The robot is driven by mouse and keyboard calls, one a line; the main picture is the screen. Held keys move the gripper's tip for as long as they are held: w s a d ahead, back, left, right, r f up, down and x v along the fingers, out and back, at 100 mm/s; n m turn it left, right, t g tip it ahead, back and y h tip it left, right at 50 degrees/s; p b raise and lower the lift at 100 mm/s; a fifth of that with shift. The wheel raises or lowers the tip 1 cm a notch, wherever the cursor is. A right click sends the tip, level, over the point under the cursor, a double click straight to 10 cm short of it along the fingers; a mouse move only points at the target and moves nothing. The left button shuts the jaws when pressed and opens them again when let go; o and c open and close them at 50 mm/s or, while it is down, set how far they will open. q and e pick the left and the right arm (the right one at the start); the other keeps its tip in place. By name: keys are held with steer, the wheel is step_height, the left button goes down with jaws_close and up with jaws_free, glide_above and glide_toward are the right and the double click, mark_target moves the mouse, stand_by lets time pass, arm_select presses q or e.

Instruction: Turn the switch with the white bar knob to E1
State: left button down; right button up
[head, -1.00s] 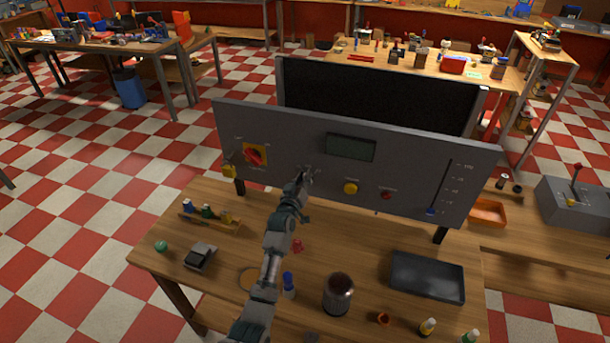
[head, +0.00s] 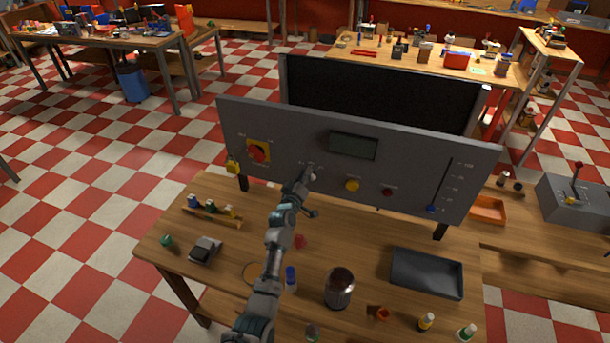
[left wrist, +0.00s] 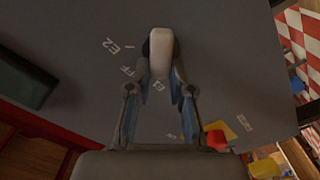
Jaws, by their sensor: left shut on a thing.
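The white bar knob (left wrist: 160,52) shows in the left wrist view on the grey panel (head: 410,165). My left gripper (head: 311,173) reaches the panel's front below the dark display; its fingers (left wrist: 162,72) are shut on the knob, one on each side. The labels E2 (left wrist: 113,45), a partly covered OFF (left wrist: 127,71) and E1 (left wrist: 159,86) lie around the knob. The bar's near end lies close to E1 and the bar roughly lines up with that label. In the head view the gripper hides the knob. My right gripper is not in view.
On the panel are a red rotary switch on a yellow plate (head: 258,151), a yellow button (head: 352,185), a red button (head: 388,192) and a blue-handled slider (head: 431,208). A dark tray (head: 427,273) and a dark cylinder (head: 339,288) stand on the table.

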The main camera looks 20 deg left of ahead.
arm_select(q)
steer(key=shift+d+f, duration=0.1)
steer(key=shift+f, duration=0.4)
steer(key=c, duration=1.1)
jaws_free()
steer(key=shift+c, duration=0.2)
steer(key=shift+o, duration=0.5)
steer(key=shift+r, duration=0.2)
steer(key=s, duration=1.1)
steer(key=shift+s+a, duration=0.2)
steer(key=shift+s, duration=0.2)
